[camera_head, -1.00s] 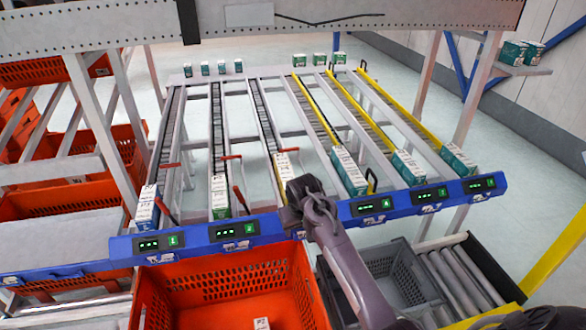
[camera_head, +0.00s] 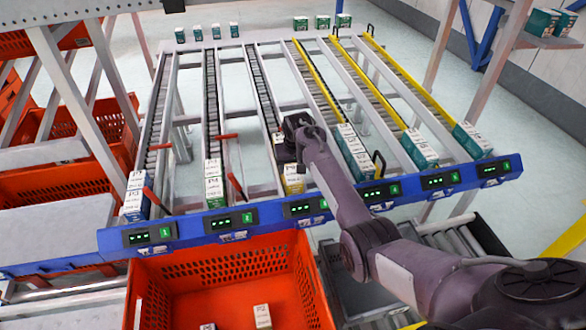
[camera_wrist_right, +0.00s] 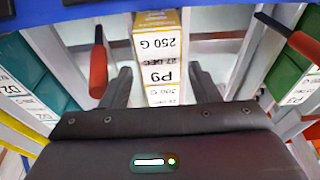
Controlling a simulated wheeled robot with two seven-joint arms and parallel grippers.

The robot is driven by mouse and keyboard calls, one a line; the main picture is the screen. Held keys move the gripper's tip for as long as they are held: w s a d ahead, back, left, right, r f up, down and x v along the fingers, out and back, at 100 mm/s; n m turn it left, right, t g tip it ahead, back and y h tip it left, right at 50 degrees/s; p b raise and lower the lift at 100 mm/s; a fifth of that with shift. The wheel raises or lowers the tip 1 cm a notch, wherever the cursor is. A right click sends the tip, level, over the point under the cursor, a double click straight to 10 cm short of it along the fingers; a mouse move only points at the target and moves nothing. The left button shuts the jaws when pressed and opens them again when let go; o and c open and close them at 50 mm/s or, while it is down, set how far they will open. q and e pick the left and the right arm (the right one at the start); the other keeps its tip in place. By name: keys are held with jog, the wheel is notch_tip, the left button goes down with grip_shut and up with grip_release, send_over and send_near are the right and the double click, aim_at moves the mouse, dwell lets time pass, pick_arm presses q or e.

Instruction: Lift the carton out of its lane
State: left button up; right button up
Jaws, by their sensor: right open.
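A yellow-and-white carton (camera_head: 293,181) stands at the front end of the third lane from the left, behind the blue rail. It also shows in the right wrist view (camera_wrist_right: 157,40), marked 250 G and P9, with similar white faces in line with it. My right gripper (camera_head: 296,128) is over this lane, above the cartons, and hides part of them in the head view. In the right wrist view its two fingers (camera_wrist_right: 161,85) are apart, with the carton row in the gap between them. I cannot tell whether they touch it. My left gripper is not in view.
A blue rail (camera_head: 238,224) with green displays runs across the lane fronts. Red levers (camera_head: 236,186) stand beside nearby lanes. Green-and-white cartons (camera_head: 355,152) fill lanes to the right. An orange tote (camera_head: 215,285) in front holds small cartons; a grey crate (camera_head: 345,290) is beside it.

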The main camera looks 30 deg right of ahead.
aim_at(293, 174)
jog(key=x, duration=0.3)
jog(key=shift+f, duration=0.2)
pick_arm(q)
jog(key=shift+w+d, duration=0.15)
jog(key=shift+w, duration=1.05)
pick_arm(e)
jog(key=shift+f, duration=0.1)
jog(key=shift+d, duration=0.1)
